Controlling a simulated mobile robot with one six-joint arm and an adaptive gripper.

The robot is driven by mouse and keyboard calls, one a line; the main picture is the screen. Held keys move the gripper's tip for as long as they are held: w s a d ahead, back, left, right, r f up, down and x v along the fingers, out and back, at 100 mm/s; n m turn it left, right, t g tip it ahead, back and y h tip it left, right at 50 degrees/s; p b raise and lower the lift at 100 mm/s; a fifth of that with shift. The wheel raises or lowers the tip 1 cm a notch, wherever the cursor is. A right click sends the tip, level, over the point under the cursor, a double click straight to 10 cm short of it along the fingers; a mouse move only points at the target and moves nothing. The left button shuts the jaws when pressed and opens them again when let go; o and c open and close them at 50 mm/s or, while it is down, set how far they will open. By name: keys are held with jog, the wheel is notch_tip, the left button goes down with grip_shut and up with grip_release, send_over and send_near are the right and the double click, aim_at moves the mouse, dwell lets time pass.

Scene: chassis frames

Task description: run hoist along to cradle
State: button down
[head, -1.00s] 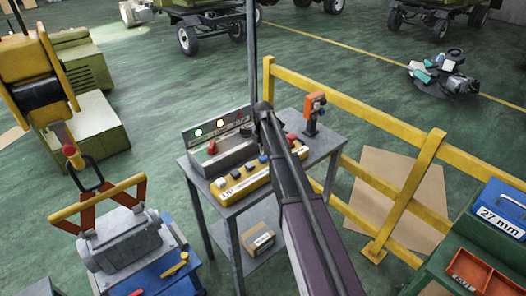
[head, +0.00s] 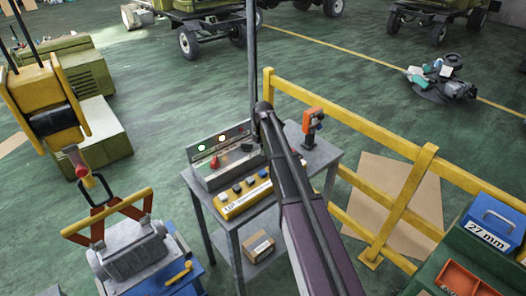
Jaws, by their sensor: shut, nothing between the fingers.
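A yellow hoist block (head: 45,108) hangs from dark lines at the left. Below it, a hook with a red part (head: 76,162) meets a yellow and red lifting frame (head: 107,212). A grey metal casting (head: 130,252) is under that frame, over or on a blue stand (head: 188,281); I cannot tell if they touch. No cradle can be made out for certain. A yellow control box (head: 243,204) with several buttons lies on a grey table, before a grey panel with lamps (head: 212,160). My arm crosses in front of this table. My gripper cannot be made out.
A yellow railing (head: 400,200) runs right of the table. An orange tool (head: 312,123) stands at the table's back corner. A blue "27 mm" case (head: 490,228) and red tray (head: 468,280) are lower right. Open green floor (head: 350,90) lies beyond.

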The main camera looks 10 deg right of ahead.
jog(key=shift+r+p, duration=0.6)
jog(key=shift+r, duration=0.3)
jog(key=shift+s, duration=0.1)
dwell(0.3)
jog(key=s+f+m+b, duration=0.4)
jog(key=s+m, duration=0.8)
jog(key=s, duration=0.2)
jog(key=s+f+m+b, duration=0.4)
jog(key=s+m, duration=0.7)
jog(key=s, duration=0.4)
jog(key=shift+s+f+m, duration=0.15)
jog(key=shift+f+m, duration=0.05)
jog(key=shift+m, duration=0.2)
jog(key=shift+a, duration=0.1)
dwell(2.0)
